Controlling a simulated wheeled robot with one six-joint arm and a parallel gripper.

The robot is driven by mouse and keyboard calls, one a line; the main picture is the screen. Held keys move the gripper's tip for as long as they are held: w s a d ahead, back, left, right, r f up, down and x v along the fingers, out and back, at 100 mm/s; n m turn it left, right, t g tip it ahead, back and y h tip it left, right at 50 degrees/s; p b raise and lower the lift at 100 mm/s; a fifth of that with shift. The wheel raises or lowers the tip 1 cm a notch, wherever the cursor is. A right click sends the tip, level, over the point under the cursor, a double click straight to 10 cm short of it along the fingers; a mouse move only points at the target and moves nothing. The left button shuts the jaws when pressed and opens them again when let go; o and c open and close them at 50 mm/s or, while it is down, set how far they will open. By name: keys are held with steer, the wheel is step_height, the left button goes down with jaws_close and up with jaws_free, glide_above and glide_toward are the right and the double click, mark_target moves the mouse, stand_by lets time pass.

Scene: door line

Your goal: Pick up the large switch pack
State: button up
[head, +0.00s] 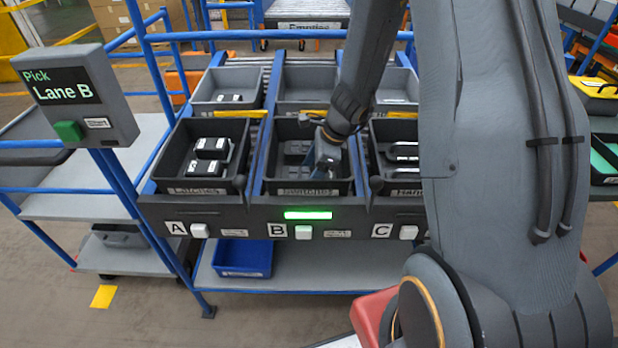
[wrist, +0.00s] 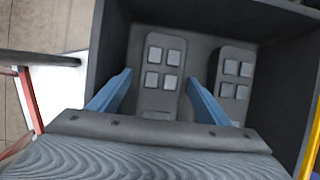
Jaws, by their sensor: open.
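Two dark grey switch packs with pale square buttons lie in the lane B bin (head: 258,186), whose label appears to read Switches. In the wrist view one pack (wrist: 160,95) is at the middle and the other pack (wrist: 231,88) is to its right. They look close in size; I cannot tell for sure which is the large one. My gripper (wrist: 159,77) is open, its blue fingers on either side of the middle pack, with a gap visible on each side. In the head view my gripper (head: 326,152) reaches down into the bin, and my arm hides part of it.
The dark bin walls (wrist: 116,30) stand close around the packs. The Latches bin (head: 160,184) is to the left and the lane C bin (head: 374,184) to the right. A sign (head: 70,92) reads Pick Lane B. A green light (head: 308,215) glows at B.

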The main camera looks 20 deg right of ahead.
steer(key=c, duration=1.2)
